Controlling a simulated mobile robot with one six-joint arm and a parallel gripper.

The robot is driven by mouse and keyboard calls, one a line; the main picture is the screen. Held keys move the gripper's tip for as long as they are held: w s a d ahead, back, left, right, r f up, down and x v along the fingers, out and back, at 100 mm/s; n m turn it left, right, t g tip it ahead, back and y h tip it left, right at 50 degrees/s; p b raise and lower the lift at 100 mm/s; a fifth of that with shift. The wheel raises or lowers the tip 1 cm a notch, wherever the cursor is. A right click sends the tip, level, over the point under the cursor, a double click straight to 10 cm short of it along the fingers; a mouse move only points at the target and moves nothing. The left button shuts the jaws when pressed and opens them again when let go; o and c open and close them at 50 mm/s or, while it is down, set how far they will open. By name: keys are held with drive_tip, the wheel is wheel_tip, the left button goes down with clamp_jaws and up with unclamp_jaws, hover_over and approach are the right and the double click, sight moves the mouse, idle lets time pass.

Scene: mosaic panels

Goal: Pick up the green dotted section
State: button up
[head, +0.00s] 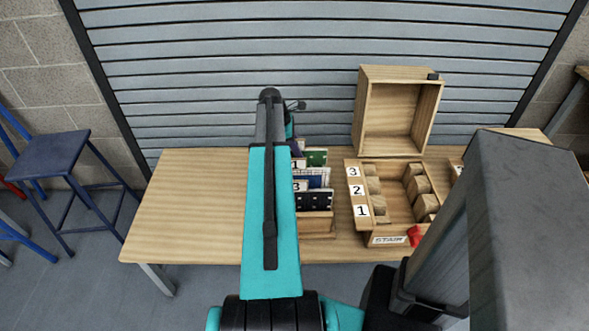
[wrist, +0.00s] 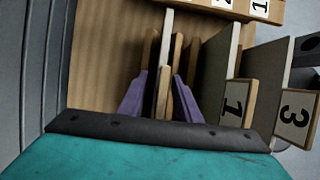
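A green dotted section (head: 317,157) stands upright toward the back of the panel rack (head: 318,226), right of my arm. A blue panel (head: 314,179) and a black dotted panel (head: 314,200) stand in front of it. My gripper (wrist: 162,75) has purple fingers on either side of a thin upright panel (wrist: 167,24), seen edge-on with its wooden tab between them. Narrow gaps show beside the tab, so the fingers look open. The panel's face is hidden, so I cannot tell its pattern.
Panels with tabs 1 (wrist: 234,105) and 3 (wrist: 297,117) stand close to the right of my fingers. A box of wooden blocks (head: 389,239) and an upright open box (head: 391,152) stand to the right. The table's left side (head: 195,205) is clear.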

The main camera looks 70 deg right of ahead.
clamp_jaws()
idle(1.5)
